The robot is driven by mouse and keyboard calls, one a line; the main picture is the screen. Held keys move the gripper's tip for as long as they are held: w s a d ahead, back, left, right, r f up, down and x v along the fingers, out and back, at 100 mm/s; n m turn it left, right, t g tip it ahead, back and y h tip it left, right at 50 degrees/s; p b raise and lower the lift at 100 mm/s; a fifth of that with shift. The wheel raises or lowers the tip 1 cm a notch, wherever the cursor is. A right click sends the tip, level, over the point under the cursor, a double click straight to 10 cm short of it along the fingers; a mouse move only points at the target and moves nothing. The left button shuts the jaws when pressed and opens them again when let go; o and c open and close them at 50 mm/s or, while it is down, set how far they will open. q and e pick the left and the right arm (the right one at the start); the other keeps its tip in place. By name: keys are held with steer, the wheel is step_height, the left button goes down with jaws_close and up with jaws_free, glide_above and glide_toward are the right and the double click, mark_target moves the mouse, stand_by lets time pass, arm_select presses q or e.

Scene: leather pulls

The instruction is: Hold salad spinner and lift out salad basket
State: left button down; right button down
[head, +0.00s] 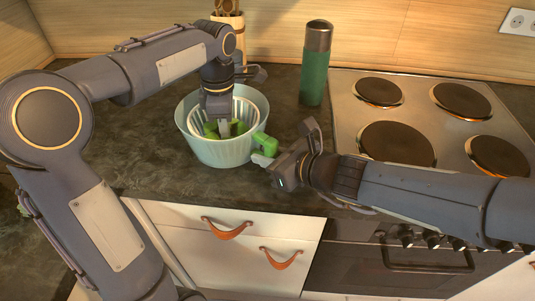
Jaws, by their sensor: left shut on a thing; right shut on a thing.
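The salad spinner (222,153) is a pale bluish bowl on the dark counter, with a green handle (266,142) on its right side. The white ribbed salad basket (243,107) sits inside the bowl, with green parts (239,127) in its middle. My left gripper (223,127) reaches down into the basket from above and is shut at these green parts; its fingertips are partly hidden. My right gripper (262,156) comes from the right and is shut on the spinner's green handle.
A green bottle with a metallic cap (315,65) stands behind and right of the bowl. A stove with several round hotplates (397,143) is at the right. A utensil holder (229,22) stands at the back wall. The counter left of the bowl is clear.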

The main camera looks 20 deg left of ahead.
arm_select(q)
steer(key=shift+r, duration=5.8)
arm_select(e)
steer(key=c, duration=1.2)
jaws_free()
steer(key=shift+o, duration=0.2)
steer(key=shift+d, duration=0.1)
steer(key=v, duration=1.1)
steer(key=shift+s+d+r, duration=0.15)
steer(key=shift+d, duration=0.2)
